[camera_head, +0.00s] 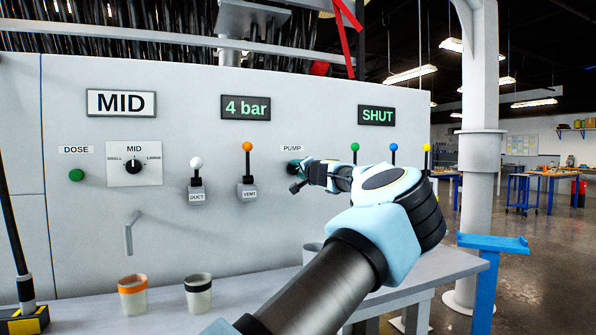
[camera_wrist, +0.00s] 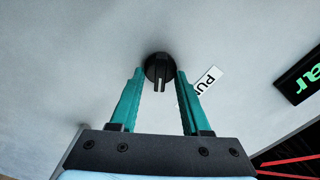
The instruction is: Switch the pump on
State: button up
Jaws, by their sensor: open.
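The pump knob (camera_wrist: 158,66) is a round black dial with a raised grip bar and a light mark, on the pale panel. The PUMP label (camera_head: 292,148) is just above its place in the head view, where my gripper hides most of the knob. The label also shows to the right of the knob in the wrist view (camera_wrist: 208,80). My gripper (camera_head: 296,178) is at the panel, its two green fingers (camera_wrist: 160,78) open on either side of the knob. I cannot tell whether they touch it.
On the panel are a DOSE button (camera_head: 76,175), a MID dial (camera_head: 133,164), a DUCT lever (camera_head: 196,180), a VENT lever (camera_head: 247,170) and coloured levers at right. Displays read MID, 4 bar and SHUT.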

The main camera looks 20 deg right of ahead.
jog(key=s+d+b, duration=0.1)
jog(key=s+b, duration=0.4)
jog(key=s, duration=0.5)
jog(key=shift+s+d, duration=0.15)
jog(key=shift+s, duration=0.2)
